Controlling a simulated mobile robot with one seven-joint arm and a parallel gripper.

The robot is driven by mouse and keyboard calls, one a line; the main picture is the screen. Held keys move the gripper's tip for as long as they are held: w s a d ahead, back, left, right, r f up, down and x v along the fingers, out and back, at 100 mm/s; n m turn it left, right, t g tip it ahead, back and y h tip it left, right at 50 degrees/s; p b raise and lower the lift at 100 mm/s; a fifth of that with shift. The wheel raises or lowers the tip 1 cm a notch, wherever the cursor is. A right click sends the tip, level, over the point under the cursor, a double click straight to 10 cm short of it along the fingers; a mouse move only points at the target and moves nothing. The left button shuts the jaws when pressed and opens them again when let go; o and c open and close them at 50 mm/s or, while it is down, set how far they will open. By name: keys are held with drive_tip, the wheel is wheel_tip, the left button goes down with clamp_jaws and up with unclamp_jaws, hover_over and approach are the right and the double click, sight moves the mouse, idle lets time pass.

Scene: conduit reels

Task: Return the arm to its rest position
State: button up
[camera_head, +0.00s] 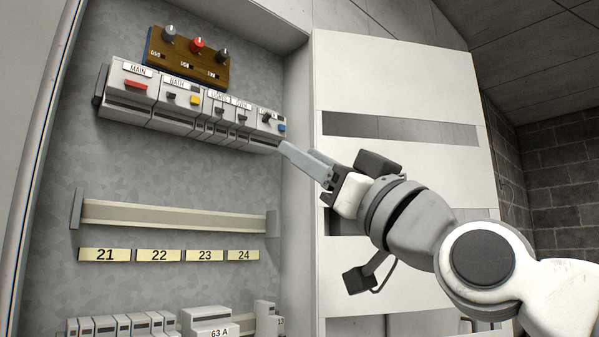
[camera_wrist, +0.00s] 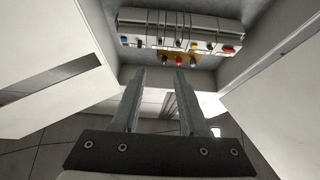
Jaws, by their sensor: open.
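My arm reaches in from the lower right in the head view. My gripper (camera_head: 304,161) points up and left toward the right end of the upper breaker row (camera_head: 190,108). In the wrist view my gripper (camera_wrist: 161,75) shows two grey fingers standing apart with nothing between them. The breaker row (camera_wrist: 180,30) lies ahead of the fingertips there. In the head view the fingertips are close to the row's right end; I cannot tell whether they touch it.
A wooden panel with knobs (camera_head: 187,58) sits above the breakers. An empty rail (camera_head: 175,216) has labels 21 to 24 below it. More breakers (camera_head: 120,325) stand at the bottom. A white slotted door (camera_head: 400,90) stands right of the cabinet, behind my arm.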

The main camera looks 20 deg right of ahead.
drive_tip(key=w+a+f+g+h, duration=0.1)
drive_tip(key=a+f+g, duration=0.2)
drive_tip(key=f, duration=0.6)
drive_tip(key=w+a+f+g+h, duration=0.1)
drive_tip(key=a+f+g, duration=0.15)
drive_tip(key=f, duration=0.65)
drive_tip(key=a+f+g+h, duration=0.2)
drive_tip(key=a+f+g, duration=0.15)
drive_tip(key=f, duration=0.65)
drive_tip(key=s+d+f+m+g+h, duration=0.2)
drive_tip(key=s+f+g, duration=0.2)
drive_tip(key=f, duration=0.7)
drive_tip(key=s+d+f+m+g+h, duration=0.25)
drive_tip(key=s+f+g, duration=0.25)
drive_tip(key=f, duration=0.6)
wheel_tip(320, 180, up, 25)
drive_tip(key=p, duration=2.5)
drive_tip(key=shift+w+r+n+y, duration=0.15)
drive_tip(key=shift+n+y, duration=0.3)
